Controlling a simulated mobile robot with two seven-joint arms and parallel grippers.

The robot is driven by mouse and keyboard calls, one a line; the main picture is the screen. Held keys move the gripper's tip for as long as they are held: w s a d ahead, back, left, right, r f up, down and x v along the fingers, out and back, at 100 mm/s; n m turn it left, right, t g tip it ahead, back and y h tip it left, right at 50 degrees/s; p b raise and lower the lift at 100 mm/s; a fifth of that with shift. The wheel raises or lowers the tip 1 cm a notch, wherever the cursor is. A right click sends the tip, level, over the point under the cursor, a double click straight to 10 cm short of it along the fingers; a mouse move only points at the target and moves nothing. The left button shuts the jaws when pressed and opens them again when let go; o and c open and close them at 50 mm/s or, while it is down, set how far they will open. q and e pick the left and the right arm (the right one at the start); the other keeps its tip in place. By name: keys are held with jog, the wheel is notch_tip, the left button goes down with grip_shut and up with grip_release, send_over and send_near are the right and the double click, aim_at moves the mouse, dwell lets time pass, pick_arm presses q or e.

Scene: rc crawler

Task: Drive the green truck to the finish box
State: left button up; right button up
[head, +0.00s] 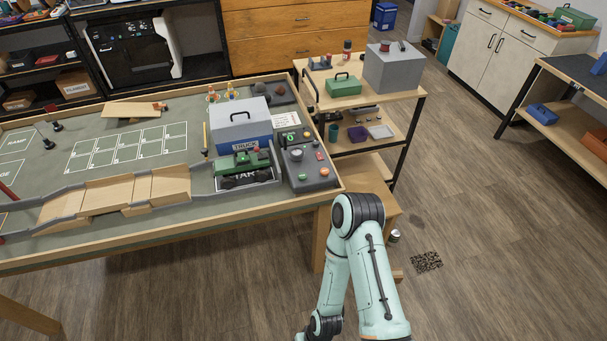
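The green truck (240,168) stands in a grey-walled bay at the right end of the course table, on a floor marking partly hidden by it. A wooden ramp bridge (120,192) with grey edges lies left of the truck. I cannot make out a finish box. One of my arms (362,265) shows at bottom centre, below the table edge. Neither gripper is in view.
A grey and blue case labelled TRUCK (240,122) stands behind the truck. White marked rectangles (130,148) and a small wooden ramp (132,109) lie on the mat. A wooden shelf cart (400,95) stands right of the table. Floor at right is mostly clear.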

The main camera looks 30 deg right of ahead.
grip_shut()
dwell(1.8)
